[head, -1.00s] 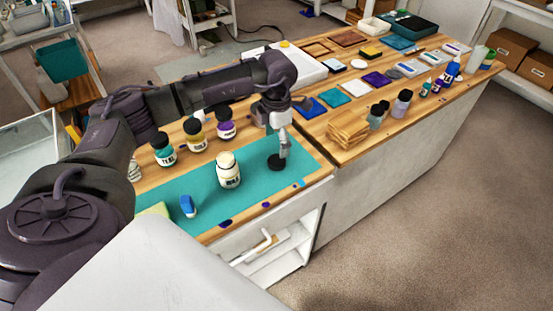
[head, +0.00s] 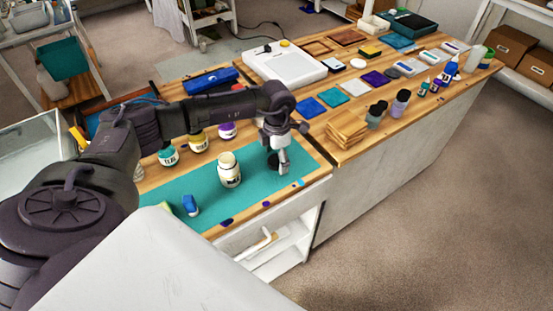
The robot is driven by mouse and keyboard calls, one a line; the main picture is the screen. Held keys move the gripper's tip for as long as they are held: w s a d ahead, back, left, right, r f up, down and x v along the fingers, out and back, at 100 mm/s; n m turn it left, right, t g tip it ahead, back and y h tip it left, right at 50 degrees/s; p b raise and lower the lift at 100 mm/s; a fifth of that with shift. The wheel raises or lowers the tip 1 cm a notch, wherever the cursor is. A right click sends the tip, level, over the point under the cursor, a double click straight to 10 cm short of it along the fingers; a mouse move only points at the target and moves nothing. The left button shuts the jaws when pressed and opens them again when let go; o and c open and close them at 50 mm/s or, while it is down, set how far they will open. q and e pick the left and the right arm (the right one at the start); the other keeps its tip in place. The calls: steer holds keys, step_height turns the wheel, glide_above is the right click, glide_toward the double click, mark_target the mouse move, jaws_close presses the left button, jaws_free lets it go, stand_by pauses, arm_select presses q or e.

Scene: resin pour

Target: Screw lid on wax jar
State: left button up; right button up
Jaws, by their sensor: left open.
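The cream-white wax jar (head: 230,172) stands upright on the teal mat (head: 247,190), with no lid on its top. A black lid (head: 272,161) lies on the mat to the right of the jar, apart from it. My left gripper (head: 278,165) points down at the lid with its fingers open. A finger hides part of the lid, and I cannot tell whether the fingers touch it. My right gripper is out of view.
Stacked wooden pieces (head: 347,130) and bottles (head: 400,103) stand on the right bench. The mat in front of the lid is clear.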

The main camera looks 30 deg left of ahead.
arm_select(q)
steer(key=shift+c, duration=0.2)
steer(key=c, duration=0.8)
steer(key=shift+r, duration=0.15)
steer(key=shift+r, duration=0.3)
steer(key=r+b, duration=0.1)
steer(key=d+r+b, duration=0.1)
steer(key=r, duration=0.1)
steer(key=shift+r, duration=0.3)
steer(key=shift+s+d+r+b, duration=0.45)
steer(key=shift+d+r, duration=0.65)
steer(key=shift+d, duration=0.65)
steer(key=shift+s+d+r+b, duration=0.3)
steer(key=shift+s+d+r, duration=0.2)
steer(key=shift+d+r, duration=0.9)
steer(key=shift+s+d+r+b, duration=0.45)
steer(key=shift+d+r, duration=0.35)
steer(key=shift+d, duration=1.25)
